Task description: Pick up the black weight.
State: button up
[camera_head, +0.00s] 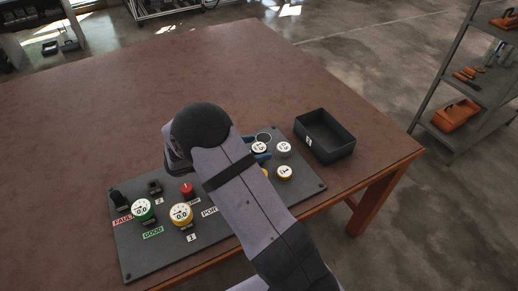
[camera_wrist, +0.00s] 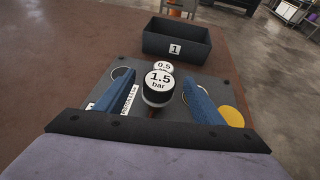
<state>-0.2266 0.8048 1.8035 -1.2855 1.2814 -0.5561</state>
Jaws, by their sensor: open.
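The black weight (camera_wrist: 158,98), a short cylinder with a white top marked 1.5 bar, stands upright on the dark board, between my gripper's fingers. In the head view its white top (camera_head: 259,147) shows beside the blue fingers. My gripper (camera_wrist: 158,78) is open, with one blue finger on each side of the weight. I cannot tell whether either finger touches it. The arm hides part of the board in the head view.
A dark bin (camera_head: 341,149) marked 1 sits past the board (camera_head: 133,263). Gauges (camera_head: 181,215) and a red knob (camera_head: 187,190) are at the left. The brown table (camera_head: 95,120) is clear beyond.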

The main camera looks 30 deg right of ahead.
aim_at(254, 150)
jog(key=shift+c, duration=0.6)
jog(key=c, duration=1.4)
jog(key=shift+r, duration=0.1)
notch_tip(254, 150, up, 10)
